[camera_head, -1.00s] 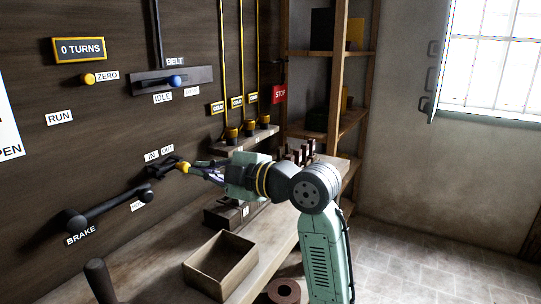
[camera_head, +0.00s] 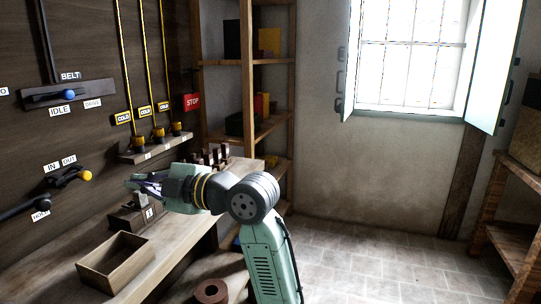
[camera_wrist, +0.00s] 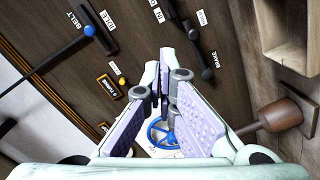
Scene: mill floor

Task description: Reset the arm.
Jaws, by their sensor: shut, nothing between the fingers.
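My gripper (camera_head: 135,183) is at the end of my bent arm, in front of the panel and above the bench, in the head view. Its fingers are together with nothing between them. The yellow-knobbed lever (camera_head: 86,175) by the IN and OUT labels is left of the fingertips, with a gap between. In the wrist view the closed gripper (camera_wrist: 160,58) points at the dark wooden panel.
An open wooden box (camera_head: 114,263) and a dark block (camera_head: 136,217) sit on the bench below my gripper. The blue-knobbed belt lever (camera_head: 69,95) is on the panel. A brown ring (camera_head: 210,291) is low in front. Open floor lies to the right.

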